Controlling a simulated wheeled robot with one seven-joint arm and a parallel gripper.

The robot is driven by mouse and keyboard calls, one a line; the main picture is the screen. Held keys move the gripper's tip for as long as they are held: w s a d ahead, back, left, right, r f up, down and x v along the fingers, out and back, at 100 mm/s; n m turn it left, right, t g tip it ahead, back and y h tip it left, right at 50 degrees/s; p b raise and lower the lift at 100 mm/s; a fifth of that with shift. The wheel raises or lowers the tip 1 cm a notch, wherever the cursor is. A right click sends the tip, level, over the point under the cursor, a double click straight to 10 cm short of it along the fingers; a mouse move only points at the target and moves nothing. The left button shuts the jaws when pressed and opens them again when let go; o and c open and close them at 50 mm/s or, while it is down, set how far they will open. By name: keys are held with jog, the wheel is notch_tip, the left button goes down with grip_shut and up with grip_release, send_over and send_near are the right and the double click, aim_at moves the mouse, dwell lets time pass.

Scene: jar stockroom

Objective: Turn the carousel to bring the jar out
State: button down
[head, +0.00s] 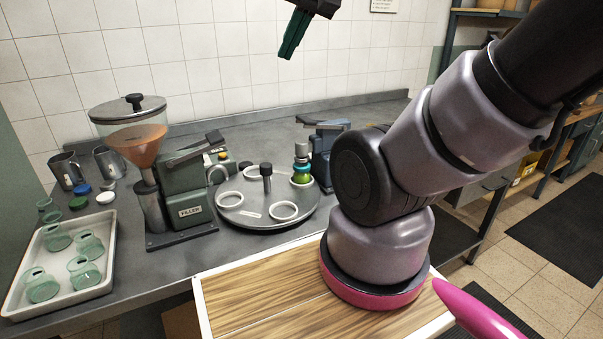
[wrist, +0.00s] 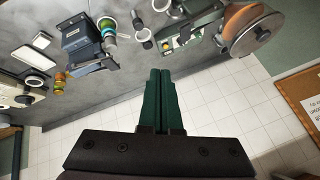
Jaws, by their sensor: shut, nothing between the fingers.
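The carousel (head: 268,199) is a grey round disc on the bench, with several white rings on it and a dark upright post (head: 266,172) near its middle. The jar also shows in the wrist view (wrist: 108,34). My gripper (head: 288,52) is high above the bench, in front of the tiled wall, well apart from the carousel and jar. Its green fingers (wrist: 160,78) are together and empty in the wrist view.
The green filler (head: 186,190) with an orange hopper stands left of the carousel. A white tray (head: 14,296) with several green glass jars lies at far left. Metal cups (head: 68,172) and loose lids (head: 79,202) stand behind it.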

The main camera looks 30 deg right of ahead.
jog(key=c, duration=0.8)
grip_release()
jog(key=shift+w, duration=0.15)
jog(key=o, duration=0.4)
jog(key=shift+w+f+m+g, duration=0.25)
jog(key=shift+w+m+g, duration=0.05)
jog(key=shift+w, duration=0.2)
jog(key=m+g+h, duration=0.2)
jog(key=m+g, duration=0.5)
jog(key=m, duration=0.4)
send_over(266, 165)
notch_tip(266, 165, down, 24)
jog(key=r, duration=0.1)
notch_tip(266, 165, down, 11)
jog(key=shift+w+r, duration=0.1)
jog(key=shift+r, duration=0.05)
grip_shut()
